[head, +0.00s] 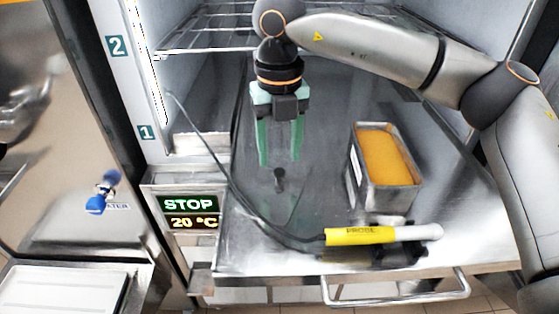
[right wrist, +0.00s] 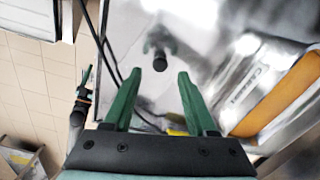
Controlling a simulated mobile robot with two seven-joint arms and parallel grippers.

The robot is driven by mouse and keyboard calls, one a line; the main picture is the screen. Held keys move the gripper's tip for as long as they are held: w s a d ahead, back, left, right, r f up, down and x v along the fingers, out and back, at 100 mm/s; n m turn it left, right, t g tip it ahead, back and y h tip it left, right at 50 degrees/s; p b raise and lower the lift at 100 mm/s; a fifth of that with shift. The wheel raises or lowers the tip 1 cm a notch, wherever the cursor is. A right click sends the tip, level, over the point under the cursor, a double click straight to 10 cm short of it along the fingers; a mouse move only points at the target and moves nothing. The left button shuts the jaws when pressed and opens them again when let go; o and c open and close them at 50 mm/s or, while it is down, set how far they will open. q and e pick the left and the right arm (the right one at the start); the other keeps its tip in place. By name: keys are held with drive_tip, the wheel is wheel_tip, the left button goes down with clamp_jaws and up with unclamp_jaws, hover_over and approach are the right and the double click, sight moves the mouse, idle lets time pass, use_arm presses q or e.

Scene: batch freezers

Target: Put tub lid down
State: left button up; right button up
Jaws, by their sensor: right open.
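My right gripper (head: 279,160) is open and points down, with its green fingers apart and nothing between them. A small dark knob (head: 279,180) stands on the shiny metal surface just below the fingertips. In the right wrist view the knob (right wrist: 160,62) lies just beyond the tips of the open gripper (right wrist: 158,80), apart from both. It looks like a lid's knob, but the lid's edges blend with the reflective metal. An open metal tub (head: 387,192) of orange contents stands to the right, uncovered; it also shows in the right wrist view (right wrist: 235,120).
A yellow and white probe (head: 360,236) lies at the front of the pulled-out metal shelf (head: 240,262), its dark cable curving left of my gripper. A wire rack (head: 215,35) is above. A STOP, 20 °C display (head: 190,212) is left. A white tray (head: 60,290) is lower left.

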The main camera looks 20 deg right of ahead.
sight(279, 172)
wheel_tip(279, 172, up, 9)
drive_tip(key=shift+f, duration=0.2)
drive_tip(key=shift+f, duration=0.1)
idle(0.4)
